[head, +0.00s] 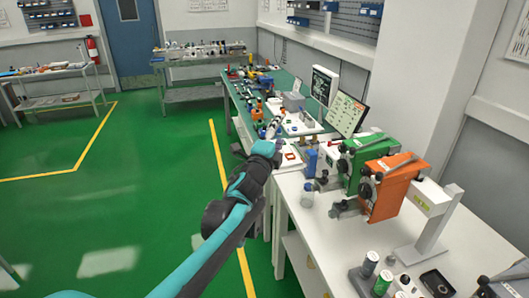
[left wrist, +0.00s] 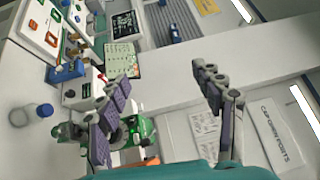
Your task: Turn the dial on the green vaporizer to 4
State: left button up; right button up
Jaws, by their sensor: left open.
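The green vaporizer (head: 368,153) stands on the white bench in the head view, just behind an orange one. Dark round knobs show on its left-facing side; the dial's numbers are too small to read. In the left wrist view the green vaporizer (left wrist: 136,128) is partly hidden behind one finger of my left gripper. My left gripper (head: 273,127) is open and empty, to the left of the green vaporizer and apart from it. Its two fingers are spread wide in the left wrist view (left wrist: 160,75). My right gripper is not seen.
The orange vaporizer (head: 396,186) is close beside the green one, on its near side. A monitor (head: 345,114) stands behind. Several small bottles stand at the near end of the bench.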

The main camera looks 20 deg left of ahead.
pick_arm(q)
jog(key=s+a+f+n+g+y, duration=0.2)
jog(key=s+f+n, duration=0.1)
jog(key=s+n, duration=0.3)
jog(key=shift+f+y, duration=0.3)
jog(key=shift+y, duration=0.1)
